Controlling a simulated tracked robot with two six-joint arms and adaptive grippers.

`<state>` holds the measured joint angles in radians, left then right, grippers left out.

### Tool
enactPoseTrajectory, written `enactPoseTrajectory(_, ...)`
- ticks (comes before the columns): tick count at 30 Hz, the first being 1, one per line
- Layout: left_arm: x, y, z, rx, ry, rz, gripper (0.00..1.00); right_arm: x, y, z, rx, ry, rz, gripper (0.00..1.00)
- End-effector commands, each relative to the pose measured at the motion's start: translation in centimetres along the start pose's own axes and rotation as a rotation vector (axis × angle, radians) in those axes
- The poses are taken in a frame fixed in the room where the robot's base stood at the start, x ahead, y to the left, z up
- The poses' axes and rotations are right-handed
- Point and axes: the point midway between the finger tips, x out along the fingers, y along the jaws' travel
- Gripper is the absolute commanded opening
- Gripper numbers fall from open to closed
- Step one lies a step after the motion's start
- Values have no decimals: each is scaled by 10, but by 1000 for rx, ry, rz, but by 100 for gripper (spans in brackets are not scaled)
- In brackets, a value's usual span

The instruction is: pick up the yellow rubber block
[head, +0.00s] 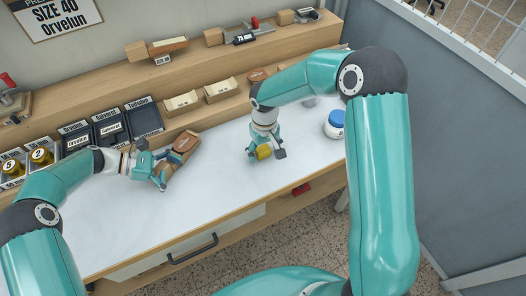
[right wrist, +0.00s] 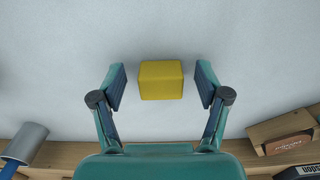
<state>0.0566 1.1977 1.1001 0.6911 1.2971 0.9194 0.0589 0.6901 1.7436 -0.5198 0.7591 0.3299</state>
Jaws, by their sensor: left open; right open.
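The yellow rubber block (head: 263,152) lies on the white worktop (head: 215,205) near the middle of the head view, partly covered by my right gripper (head: 266,153). In the right wrist view the block (right wrist: 160,80) sits between the two open fingers of my right gripper (right wrist: 160,86), with a gap on each side, so neither finger touches it. My left gripper (head: 160,172) is open at the left of the worktop, beside a brown wooden piece (head: 185,143).
A white jar with a blue lid (head: 335,124) stands right of my right gripper. Black labelled trays (head: 110,127) and cream boxes (head: 181,103) line the back, below a wooden shelf (head: 110,73). The front middle of the worktop is clear.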

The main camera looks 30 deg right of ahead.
Motion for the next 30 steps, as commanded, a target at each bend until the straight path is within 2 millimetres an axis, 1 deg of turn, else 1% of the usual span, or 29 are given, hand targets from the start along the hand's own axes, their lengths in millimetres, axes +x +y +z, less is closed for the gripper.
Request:
enactPoseTrajectory(1,5,-4,-12,-15,10,-7,75,3,0,0,0,0,0,75)
enactPoseTrajectory(6,5,-4,-12,-15,10,-7,75,2,0,0,0,1,0,75)
enactPoseTrajectory(11,5,-4,-12,-15,10,-7,75,2,0,0,0,1,0,48)
enactPoseTrajectory(18,5,-4,-12,-15,10,-7,75,2,0,0,0,1,0,8)
enactPoseTrajectory(19,5,-4,-12,-15,10,-7,75,2,0,0,0,1,0,5)
enactPoseTrajectory(26,5,-4,-12,-15,10,-7,75,-1,0,-1,0,2,1,5)
enactPoseTrajectory(30,5,-4,-12,-15,10,-7,75,-15,0,-2,1,7,1,5)
